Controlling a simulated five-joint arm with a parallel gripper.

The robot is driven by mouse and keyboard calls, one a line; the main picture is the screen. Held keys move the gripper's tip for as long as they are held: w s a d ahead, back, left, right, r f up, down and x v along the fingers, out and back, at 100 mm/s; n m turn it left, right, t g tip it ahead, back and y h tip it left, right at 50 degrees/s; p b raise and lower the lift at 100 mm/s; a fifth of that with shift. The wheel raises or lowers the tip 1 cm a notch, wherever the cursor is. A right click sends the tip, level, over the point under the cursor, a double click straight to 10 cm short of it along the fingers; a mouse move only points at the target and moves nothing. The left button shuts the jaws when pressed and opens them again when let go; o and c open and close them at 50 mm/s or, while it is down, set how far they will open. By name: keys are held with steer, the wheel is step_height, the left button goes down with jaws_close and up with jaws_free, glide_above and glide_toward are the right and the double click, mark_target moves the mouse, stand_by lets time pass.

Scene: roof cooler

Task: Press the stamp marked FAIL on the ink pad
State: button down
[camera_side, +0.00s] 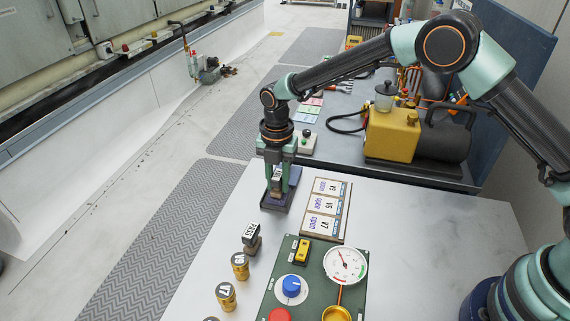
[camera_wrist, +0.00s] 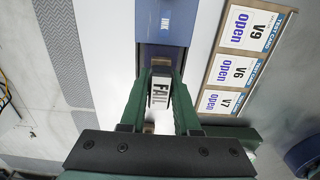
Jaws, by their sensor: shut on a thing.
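The stamp marked FAIL (camera_wrist: 158,92) is between the fingers of my gripper (camera_wrist: 160,84), which is shut on it. Its white label faces the wrist camera. In the side view my gripper (camera_side: 277,190) points straight down over the dark open ink pad (camera_side: 268,206), holding the stamp about upright. The stamp's foot is at or just above the pad; I cannot tell if it touches. The pad's blue lid, marked INK (camera_wrist: 165,22), is open on the far side. The fingers hide much of the stamp in the side view.
The stamp marked PASS (camera_side: 251,240) stands nearer on the white table. A card board (camera_side: 326,208) with several cards lies right of the pad. Brass cylinders (camera_side: 226,296) and a green panel (camera_side: 317,285) with gauge and knobs are at the front. The table's left edge is close.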

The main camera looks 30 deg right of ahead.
steer(key=shift+f, duration=0.45)
stand_by(0.8)
steer(key=shift+r, duration=0.15)
steer(key=shift+r, duration=3.4)
